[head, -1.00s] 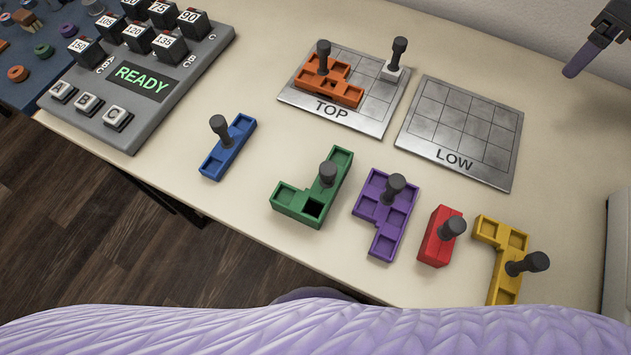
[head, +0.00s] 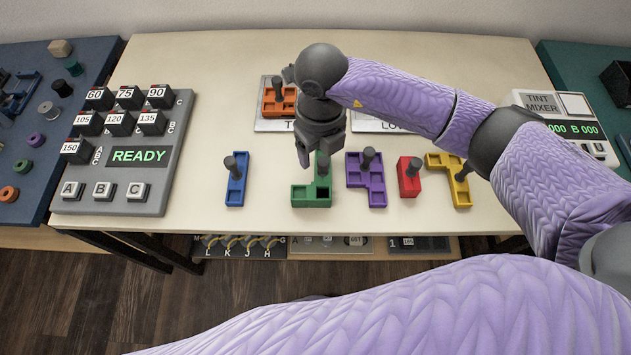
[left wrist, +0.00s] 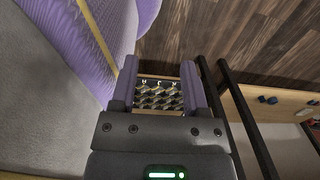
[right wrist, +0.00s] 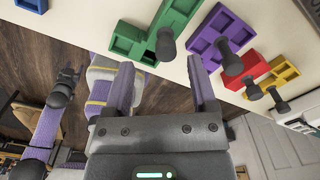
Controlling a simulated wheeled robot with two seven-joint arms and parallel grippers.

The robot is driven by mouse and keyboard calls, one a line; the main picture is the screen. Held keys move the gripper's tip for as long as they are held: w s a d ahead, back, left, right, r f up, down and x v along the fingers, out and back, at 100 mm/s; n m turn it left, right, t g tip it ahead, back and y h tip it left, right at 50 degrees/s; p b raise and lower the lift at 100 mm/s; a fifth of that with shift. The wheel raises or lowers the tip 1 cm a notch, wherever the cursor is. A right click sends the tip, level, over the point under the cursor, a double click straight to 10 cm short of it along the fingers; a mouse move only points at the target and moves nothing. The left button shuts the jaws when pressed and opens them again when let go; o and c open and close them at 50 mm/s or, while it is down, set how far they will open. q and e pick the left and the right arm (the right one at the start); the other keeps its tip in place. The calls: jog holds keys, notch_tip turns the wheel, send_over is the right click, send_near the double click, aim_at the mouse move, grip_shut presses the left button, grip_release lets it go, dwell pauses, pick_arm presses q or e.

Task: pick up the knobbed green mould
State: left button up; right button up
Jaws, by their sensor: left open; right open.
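The knobbed green mould (head: 311,201) lies on the table between the blue and purple ones; its dark upright knob (head: 323,164) rises from it. In the head view my right gripper (head: 304,160) points down just left of and behind the knob, partly covering the mould's far side. In the right wrist view the mould (right wrist: 180,17) lies beyond the fingertips, and its knob (right wrist: 166,46) shows between their directions. My right gripper is open and empty. My left gripper (left wrist: 156,75) is open and empty, seen only in its wrist view, with floor and a low shelf beyond.
A blue mould (head: 236,188) stands left; purple (head: 376,196), red (head: 409,183) and yellow (head: 461,193) moulds stand right, each knobbed. Behind are the TOP plate (head: 268,125) with an orange mould (head: 271,108), and the LOW plate (head: 375,124), partly hidden by my arm.

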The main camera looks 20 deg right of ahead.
aim_at(323, 160)
jog(key=f, duration=0.1)
jog(key=f+b, duration=0.1)
jog(key=f, duration=0.3)
jog(key=shift+s+d+b, duration=0.1)
jog(key=shift+d+b, duration=0.25)
jog(key=shift+b, duration=0.05)
jog(key=shift+r, duration=0.1)
jog(key=c, duration=0.9)
grip_shut()
pick_arm(q)
jog(key=shift+s+a+f, duration=0.85)
jog(key=shift+s, duration=0.25)
